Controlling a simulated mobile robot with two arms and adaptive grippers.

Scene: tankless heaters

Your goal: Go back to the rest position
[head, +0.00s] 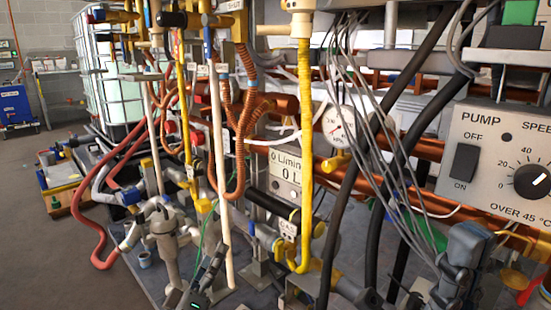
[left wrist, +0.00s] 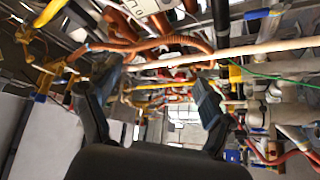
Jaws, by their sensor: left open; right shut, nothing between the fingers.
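My left gripper (head: 212,270) is low in the middle-left of the head view, in front of the pipework and close to a pale upright rod (head: 219,170). In the left wrist view, its two dark fingers stand wide apart with nothing held between them (left wrist: 158,88). Pipes and hoses show beyond the fingers, and the pale rod crosses above them (left wrist: 250,52). My right gripper (head: 455,278) is at the lower right of the head view, below the pump panel (head: 495,150). It is shut and empty, partly cut by the lower edge.
Orange corrugated hoses (head: 247,75), a yellow pipe (head: 305,120), grey cables (head: 365,90) and a pressure gauge (head: 338,125) crowd the middle. A red hose (head: 88,215) loops at left. Bare floor (head: 40,265) lies at the lower left.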

